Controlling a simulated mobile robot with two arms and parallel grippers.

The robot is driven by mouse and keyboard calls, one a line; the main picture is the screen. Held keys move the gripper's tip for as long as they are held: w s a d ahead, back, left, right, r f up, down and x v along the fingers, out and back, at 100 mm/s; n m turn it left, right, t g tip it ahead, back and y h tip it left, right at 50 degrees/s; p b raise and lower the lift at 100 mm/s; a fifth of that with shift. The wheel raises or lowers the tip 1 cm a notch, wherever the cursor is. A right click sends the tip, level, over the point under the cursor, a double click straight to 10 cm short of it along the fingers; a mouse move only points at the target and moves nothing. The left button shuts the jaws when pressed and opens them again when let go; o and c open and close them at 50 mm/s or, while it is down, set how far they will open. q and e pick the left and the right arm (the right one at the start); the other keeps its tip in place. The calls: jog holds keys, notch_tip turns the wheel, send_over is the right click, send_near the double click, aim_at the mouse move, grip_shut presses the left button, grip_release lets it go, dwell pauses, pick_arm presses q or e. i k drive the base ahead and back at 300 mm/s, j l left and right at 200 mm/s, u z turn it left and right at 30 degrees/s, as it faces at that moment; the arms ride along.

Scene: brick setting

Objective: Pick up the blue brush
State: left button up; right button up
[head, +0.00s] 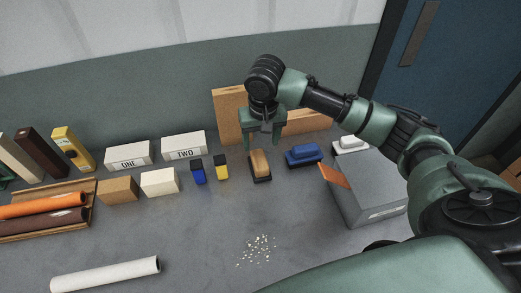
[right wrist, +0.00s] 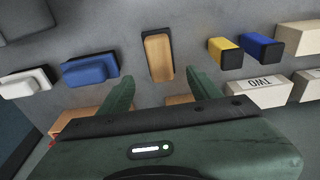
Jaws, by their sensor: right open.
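The blue brush (head: 305,153) lies on the grey table, right of a brown brush (head: 260,163) in the head view. It has a blue top on a darker base. In the right wrist view the blue brush (right wrist: 90,69) is left of the brown brush (right wrist: 158,55). My right gripper (head: 263,141) is open and empty, just behind the brown brush in the head view. In the right wrist view its fingers (right wrist: 161,86) point toward either side of the brown brush, with the blue brush outside the left finger. My left gripper is not in view.
A white brush (head: 350,145) sits right of the blue one. A grey box (head: 365,190) with an orange piece stands in front. Blue and yellow small blocks (head: 221,168) and white boxes (head: 184,144) are left. White crumbs (head: 257,250) lie on the open front table.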

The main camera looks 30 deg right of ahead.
aim_at(303, 155)
jog(key=k+j, duration=0.5)
jog(key=k, duration=0.15)
jog(key=k+j, duration=0.5)
jog(key=k, duration=0.2)
